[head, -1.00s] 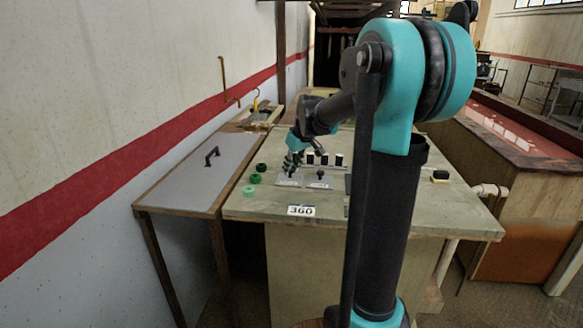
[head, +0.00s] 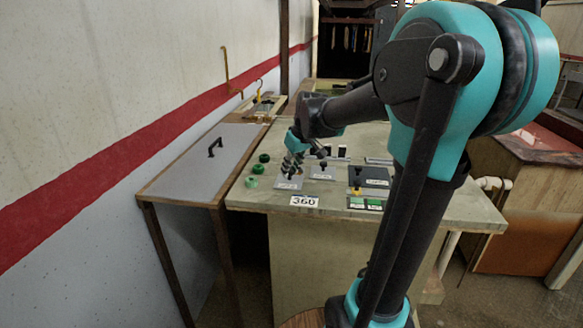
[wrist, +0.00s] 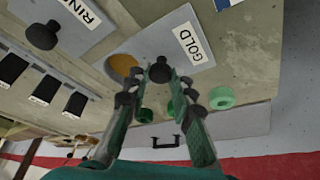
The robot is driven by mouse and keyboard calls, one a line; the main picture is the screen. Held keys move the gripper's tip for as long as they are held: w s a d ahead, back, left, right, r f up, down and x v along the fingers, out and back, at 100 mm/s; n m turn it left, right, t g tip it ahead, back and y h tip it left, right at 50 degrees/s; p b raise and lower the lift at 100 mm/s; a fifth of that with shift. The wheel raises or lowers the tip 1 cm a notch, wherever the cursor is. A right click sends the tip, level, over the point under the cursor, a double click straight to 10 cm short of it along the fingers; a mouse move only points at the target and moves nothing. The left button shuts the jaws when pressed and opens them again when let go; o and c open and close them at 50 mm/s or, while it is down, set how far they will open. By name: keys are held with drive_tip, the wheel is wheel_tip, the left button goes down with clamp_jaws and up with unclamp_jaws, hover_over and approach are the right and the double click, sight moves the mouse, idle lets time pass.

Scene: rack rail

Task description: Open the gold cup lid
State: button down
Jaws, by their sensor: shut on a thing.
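The gold cup lid is a light grey plate (wrist: 203,47) marked GOLD with a dark knob (wrist: 160,70), seen in the wrist view. My gripper (wrist: 158,80) is shut on that knob. A gold-yellow round patch (wrist: 122,66) shows beside the knob, at the plate's edge, partly behind a finger. In the head view the lid plate (head: 288,183) lies on the bench top nearer the front than the neighbouring plate, with my gripper (head: 291,170) over it. The knob is mostly hidden there by the fingers.
A neighbouring plate (head: 323,173) with a dark knob sits to the right. Green rings (head: 257,169) lie left of the lid. A dark panel (head: 373,178) stands further right, above green labels. A 360 sign (head: 304,201) is at the bench's front edge.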

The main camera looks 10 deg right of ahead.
drive_tip(key=c, duration=1.3)
unclamp_jaws()
drive_tip(key=shift+r, duration=0.15)
drive_tip(key=v, duration=1.1)
drive_tip(key=shift+r, duration=0.35)
drive_tip(key=shift+s+d, duration=0.1)
drive_tip(key=shift+s, duration=0.1)
